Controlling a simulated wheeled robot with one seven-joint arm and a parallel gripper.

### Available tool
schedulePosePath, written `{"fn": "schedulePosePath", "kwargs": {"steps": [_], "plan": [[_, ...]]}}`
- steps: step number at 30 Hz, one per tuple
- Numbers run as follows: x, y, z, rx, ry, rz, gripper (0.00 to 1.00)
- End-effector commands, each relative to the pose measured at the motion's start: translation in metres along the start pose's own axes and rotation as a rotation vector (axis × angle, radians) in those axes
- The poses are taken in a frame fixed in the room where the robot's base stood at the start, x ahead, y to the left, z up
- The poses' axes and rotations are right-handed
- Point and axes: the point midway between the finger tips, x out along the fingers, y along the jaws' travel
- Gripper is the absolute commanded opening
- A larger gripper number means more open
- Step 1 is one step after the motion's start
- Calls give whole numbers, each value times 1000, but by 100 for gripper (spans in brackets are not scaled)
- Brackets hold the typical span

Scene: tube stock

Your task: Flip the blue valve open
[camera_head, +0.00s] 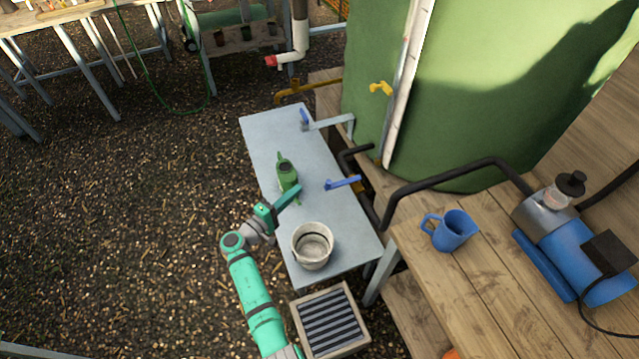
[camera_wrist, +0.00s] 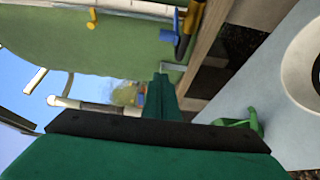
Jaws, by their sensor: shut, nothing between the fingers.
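A blue valve lever (camera_head: 342,183) sticks out to the left over the grey table, low at the front of the green tank. A second blue handle (camera_head: 304,116) sits on a grey pipe at the table's far end. In the wrist view a blue handle (camera_wrist: 168,35) shows ahead of the fingers; I cannot tell for sure which one it is. My gripper (camera_head: 298,189) is shut and empty, above the table, left of the nearer blue lever and apart from it. In the wrist view its closed fingers (camera_wrist: 160,80) point toward the tank.
A green watering can (camera_head: 287,173) stands on the table (camera_head: 345,232) close behind my gripper. A white bucket (camera_head: 312,245) stands in front. A blue jug (camera_head: 450,231) and a blue pump (camera_head: 575,260) are on the wooden deck. A yellow valve handle (camera_head: 381,88) is on the tank.

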Motion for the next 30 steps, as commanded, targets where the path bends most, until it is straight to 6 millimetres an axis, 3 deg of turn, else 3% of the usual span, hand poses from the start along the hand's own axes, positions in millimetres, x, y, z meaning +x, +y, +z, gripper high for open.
{"fn": "schedulePosePath", "kwargs": {"steps": [8, 24, 29, 30], "plan": [[5, 0, 0, 1, -1, -1, 0], [84, -1, 0, 0, -1, -3, 0], [103, -1, 1, 0, 0, -3, 0], [99, -2, 5, 0, 2, -3, 0]]}}
